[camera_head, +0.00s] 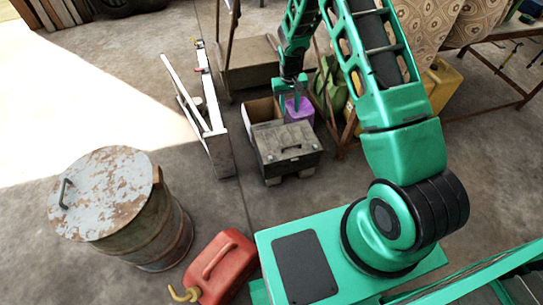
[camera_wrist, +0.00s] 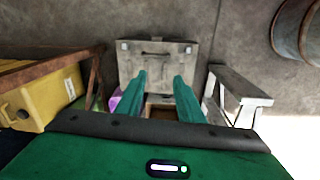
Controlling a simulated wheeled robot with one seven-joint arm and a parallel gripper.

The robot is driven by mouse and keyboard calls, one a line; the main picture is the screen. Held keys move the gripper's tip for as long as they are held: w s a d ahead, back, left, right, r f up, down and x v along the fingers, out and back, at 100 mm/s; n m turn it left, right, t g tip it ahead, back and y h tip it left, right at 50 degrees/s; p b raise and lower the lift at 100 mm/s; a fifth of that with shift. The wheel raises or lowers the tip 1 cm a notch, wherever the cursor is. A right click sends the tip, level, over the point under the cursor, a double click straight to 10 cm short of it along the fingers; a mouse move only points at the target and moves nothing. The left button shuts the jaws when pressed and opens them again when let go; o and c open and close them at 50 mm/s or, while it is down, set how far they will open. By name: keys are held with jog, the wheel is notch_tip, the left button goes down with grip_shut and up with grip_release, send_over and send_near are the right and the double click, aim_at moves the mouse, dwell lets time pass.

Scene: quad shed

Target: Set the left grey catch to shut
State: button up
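A worn grey case (camera_head: 288,141) with a dark handle stands on the floor in the middle of the head view. In the wrist view the case (camera_wrist: 157,65) shows two small light catches, one near its left corner (camera_wrist: 124,46) and one near its right corner (camera_wrist: 188,49). They are too small to tell whether they are open or shut. My gripper (camera_head: 295,106) is above and behind the case in the head view. In the wrist view its two green fingers (camera_wrist: 160,77) are apart with nothing between them, overlapping the near edge of the case in the picture.
An open brown box (camera_head: 262,111) and a purple object (camera_head: 299,110) are just behind the case. A white folding frame (camera_head: 212,125) stands to its left. A wooden-legged table and a yellow canister (camera_head: 443,85) are to the right. A barrel (camera_head: 110,195) and red can (camera_head: 218,265) stand in front.

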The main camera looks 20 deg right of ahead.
jog(key=n, duration=0.1)
send_near(270, 157)
jog(key=shift+y, duration=0.4)
jog(key=f, duration=0.8)
jog(key=shift+s+d, duration=0.1)
jog(key=shift+d, duration=0.25)
